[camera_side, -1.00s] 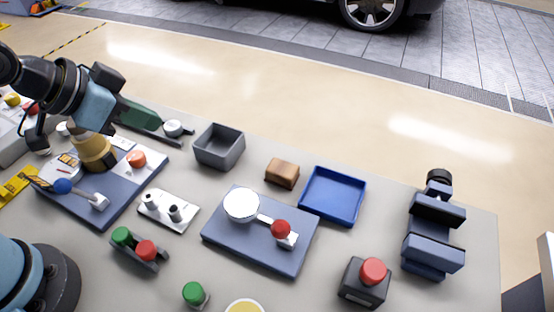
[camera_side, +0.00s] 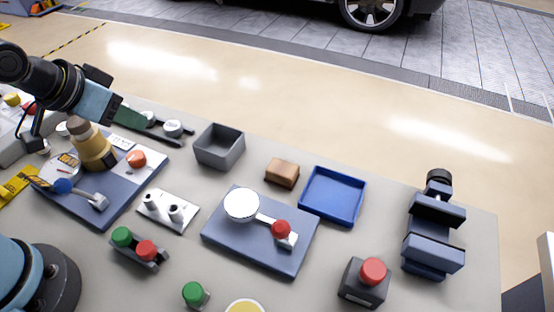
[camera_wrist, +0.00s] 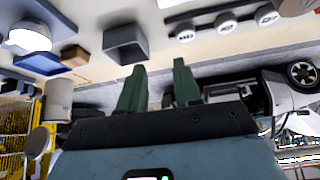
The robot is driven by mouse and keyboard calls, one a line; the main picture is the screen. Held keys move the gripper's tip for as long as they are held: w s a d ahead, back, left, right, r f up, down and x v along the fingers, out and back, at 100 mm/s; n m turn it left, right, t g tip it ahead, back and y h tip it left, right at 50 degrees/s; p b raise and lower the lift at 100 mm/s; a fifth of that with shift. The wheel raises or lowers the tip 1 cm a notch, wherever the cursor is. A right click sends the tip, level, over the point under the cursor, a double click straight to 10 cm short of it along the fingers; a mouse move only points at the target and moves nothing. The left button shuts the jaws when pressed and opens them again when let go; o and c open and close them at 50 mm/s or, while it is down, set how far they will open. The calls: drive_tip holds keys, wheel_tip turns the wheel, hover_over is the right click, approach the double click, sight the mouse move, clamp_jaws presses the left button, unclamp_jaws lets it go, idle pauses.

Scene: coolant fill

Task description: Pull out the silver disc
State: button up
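Several silver-grey round caps or discs stand in a row on a dark rack at the back left; one disc (camera_side: 172,128) shows clear, and another disc (camera_side: 148,117) is beside my fingers. In the wrist view the row shows at the top, with marked tops (camera_wrist: 226,21). A larger pale disc (camera_side: 241,204) lies on a blue-grey plate (camera_side: 262,252); it also shows in the wrist view (camera_wrist: 29,37). I cannot tell which one is meant. My gripper (camera_side: 134,120) is above the rack's left part. In the wrist view my gripper (camera_wrist: 158,75) has its green fingers apart, with nothing between them.
A tan bottle-like part (camera_side: 92,152) stands on the left plate below my arm. A grey bin (camera_side: 219,147), brown block (camera_side: 282,173) and blue tray (camera_side: 333,196) lie right of the rack. A red-ball lever (camera_side: 280,229) is beside the pale disc.

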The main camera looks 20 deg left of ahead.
sight(241, 203)
drive_tip(key=o, duration=0.7)
drive_tip(key=s+d+m+g+h, duration=0.1)
drive_tip(key=d+m, duration=0.3)
drive_tip(key=d, duration=0.6)
drive_tip(key=shift+d+r+m+g+h, duration=0.3)
drive_tip(key=shift+d+m+g+h, duration=0.1)
drive_tip(key=shift+g+h, duration=0.1)
drive_tip(key=o, duration=0.3)
drive_tip(key=s+d+m, duration=0.1)
drive_tip(key=d, duration=0.1)
drive_tip(key=s+d+m+g, duration=0.1)
drive_tip(key=d, duration=0.1)
drive_tip(key=d+m, duration=0.1)
drive_tip(key=d, duration=0.2)
drive_tip(key=shift+s+g+h, duration=0.3)
drive_tip(key=shift+s, duration=0.1)
drive_tip(key=shift+x, duration=6)
drive_tip(key=shift+s+d, duration=0.1)
